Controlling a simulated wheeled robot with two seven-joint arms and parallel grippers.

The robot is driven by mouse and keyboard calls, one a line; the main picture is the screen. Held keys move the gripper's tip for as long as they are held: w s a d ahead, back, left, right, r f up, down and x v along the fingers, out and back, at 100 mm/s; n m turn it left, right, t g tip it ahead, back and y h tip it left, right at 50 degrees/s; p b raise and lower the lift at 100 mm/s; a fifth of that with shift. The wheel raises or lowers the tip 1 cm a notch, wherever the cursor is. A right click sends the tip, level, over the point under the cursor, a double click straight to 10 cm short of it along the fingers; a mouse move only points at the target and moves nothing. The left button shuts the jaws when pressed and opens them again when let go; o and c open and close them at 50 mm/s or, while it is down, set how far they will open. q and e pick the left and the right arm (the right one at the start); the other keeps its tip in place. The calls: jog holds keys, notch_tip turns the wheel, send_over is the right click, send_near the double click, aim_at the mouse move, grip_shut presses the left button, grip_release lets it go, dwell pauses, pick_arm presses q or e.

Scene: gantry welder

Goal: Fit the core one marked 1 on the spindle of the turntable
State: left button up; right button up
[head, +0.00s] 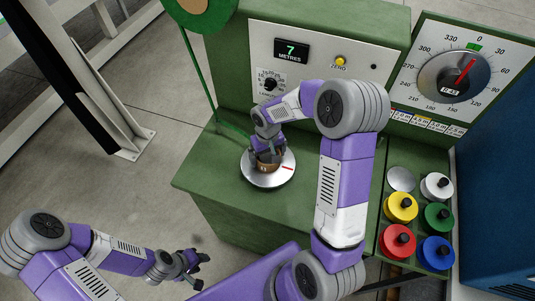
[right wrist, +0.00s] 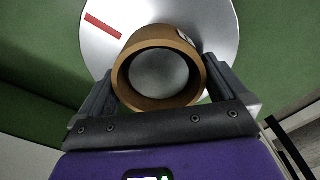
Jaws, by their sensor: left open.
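The core one (head: 264,167) is a short brown ring with a mark on its side. It is at the middle of the silver turntable (head: 282,180), which has a red line. My right gripper (head: 266,154) comes down over it, with one finger on each side, shut on the core. In the right wrist view the core (right wrist: 125,85) sits between the fingers, above or on the turntable plate (right wrist: 221,30). A pale round surface shows through its hole; I cannot tell whether this is the spindle or the plate. My left gripper (head: 194,270) is open and empty, away at the lower left.
The green machine carries a display reading 7 metres (head: 292,50), a yellow zero button (head: 341,61) and a dial (head: 453,77). Several coloured knobbed discs stand at the right, including a red one (head: 397,241). The green top left of the turntable is clear.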

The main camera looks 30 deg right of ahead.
notch_tip(320, 180, up, 8)
jog(key=shift+f, duration=0.2)
dwell(0.3)
jog(key=shift+p, duration=0.3)
